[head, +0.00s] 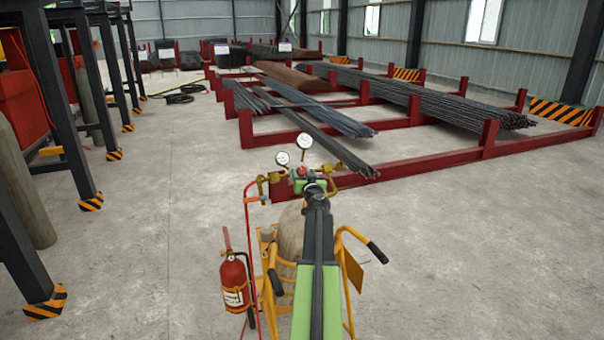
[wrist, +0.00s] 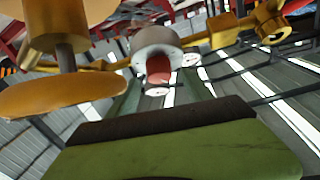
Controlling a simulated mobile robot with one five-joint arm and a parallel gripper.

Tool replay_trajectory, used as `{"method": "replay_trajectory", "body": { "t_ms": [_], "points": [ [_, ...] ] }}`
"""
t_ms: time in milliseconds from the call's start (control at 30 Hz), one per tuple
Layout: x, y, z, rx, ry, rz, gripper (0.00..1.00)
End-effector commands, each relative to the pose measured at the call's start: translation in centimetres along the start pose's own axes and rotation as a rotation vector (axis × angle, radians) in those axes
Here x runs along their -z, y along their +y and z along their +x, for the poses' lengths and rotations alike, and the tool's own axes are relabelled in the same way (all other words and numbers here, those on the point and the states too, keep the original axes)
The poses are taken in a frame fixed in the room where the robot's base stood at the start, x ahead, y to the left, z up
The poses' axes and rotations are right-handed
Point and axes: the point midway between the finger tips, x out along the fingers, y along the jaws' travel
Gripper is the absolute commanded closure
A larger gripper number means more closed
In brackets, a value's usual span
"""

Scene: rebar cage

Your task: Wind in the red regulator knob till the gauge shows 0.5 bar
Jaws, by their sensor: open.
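The red regulator knob (head: 302,171) shows at the far end of my arm in the head view. In the wrist view the red knob (wrist: 158,69) sticks out of a round grey body beyond my finger. Two round white gauges, one left (head: 282,158) and one right (head: 305,141), stand above the regulator; their needles are too small to read. My gripper (head: 313,186) is open beside the brass fittings, close to the knob. A green finger with a dark pad fills the lower wrist view. I cannot tell whether the jaws surround the knob.
The regulator sits on a gas cylinder (head: 290,232) in a yellow trolley (head: 273,262). A red fire extinguisher (head: 235,283) hangs at its left, near a red hose (head: 247,220). Red racks with rebar (head: 430,98) stand beyond. The concrete floor at right is clear.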

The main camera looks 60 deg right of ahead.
Motion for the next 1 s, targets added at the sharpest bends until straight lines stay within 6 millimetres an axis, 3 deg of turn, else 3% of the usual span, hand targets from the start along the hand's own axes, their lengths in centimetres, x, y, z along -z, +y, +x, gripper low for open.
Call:
{"method": "replay_trajectory", "body": {
  "t_ms": [33,300,500,700,1000],
  "points": [
    [0.0,-0.1,-1.7,-0.001,0.0,0.0,0.41],
    [0.0,-0.1,-9.6,-0.001,0.0,0.001,0.41],
    [0.0,-0.2,-13.8,0.0,0.0,0.0,0.41],
    [0.0,-0.1,-15.4,0.001,0.0,0.0,0.41],
    [0.0,-0.1,-15.4,0.001,0.0,0.0,0.41]
  ]
}}
